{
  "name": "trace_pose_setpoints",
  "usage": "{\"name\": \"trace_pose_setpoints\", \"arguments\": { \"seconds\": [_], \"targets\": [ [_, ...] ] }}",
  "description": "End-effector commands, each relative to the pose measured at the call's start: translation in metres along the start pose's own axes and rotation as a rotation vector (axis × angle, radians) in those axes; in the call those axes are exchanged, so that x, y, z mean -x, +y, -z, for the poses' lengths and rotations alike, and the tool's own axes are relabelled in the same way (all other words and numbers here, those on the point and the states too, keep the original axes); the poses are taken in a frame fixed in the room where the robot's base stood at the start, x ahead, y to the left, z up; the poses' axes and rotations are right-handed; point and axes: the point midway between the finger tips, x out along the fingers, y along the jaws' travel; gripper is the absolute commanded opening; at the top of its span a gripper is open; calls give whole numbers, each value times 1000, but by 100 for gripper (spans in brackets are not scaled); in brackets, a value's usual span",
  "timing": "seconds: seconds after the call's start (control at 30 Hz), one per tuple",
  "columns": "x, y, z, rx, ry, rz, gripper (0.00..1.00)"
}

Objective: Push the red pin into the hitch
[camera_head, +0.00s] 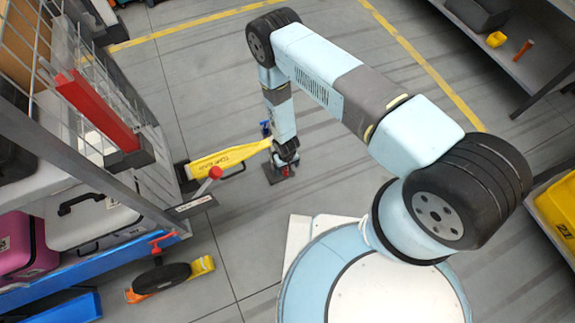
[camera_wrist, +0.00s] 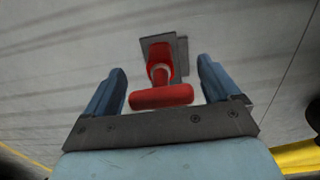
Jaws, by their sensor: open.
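The red pin (camera_wrist: 160,97) has a crossbar handle and stands upright in a grey holder or hitch plate (camera_wrist: 182,50) in the wrist view. It also shows as a small red spot (camera_head: 285,171) under my arm in the head view, on a dark base (camera_head: 272,176). A pale band shows around its stem; how deep it sits cannot be told. My gripper (camera_wrist: 162,66) is open, with its two blue fingers on either side of the pin's stem and handle, apparently not touching. In the head view my gripper (camera_head: 283,158) points down and partly hides the pin.
A yellow bar (camera_head: 228,157) reaches from the wheeled luggage cart (camera_head: 110,180) at left towards my gripper. A red knob (camera_head: 215,173) stands near the cart's corner. Shelves (camera_head: 530,65) are at right. Grey floor is open beyond the arm.

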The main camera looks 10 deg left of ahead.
Motion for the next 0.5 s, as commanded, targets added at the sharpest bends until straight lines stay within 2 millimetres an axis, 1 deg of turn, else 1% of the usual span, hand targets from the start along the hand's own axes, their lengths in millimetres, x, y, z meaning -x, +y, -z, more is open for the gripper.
{"name": "trace_pose_setpoints", "arguments": {
  "seconds": [0.17,0.5],
  "targets": [
    [0,0,0,0,0,0,89],
    [0,0,0,0,0,0,58]
  ]
}}
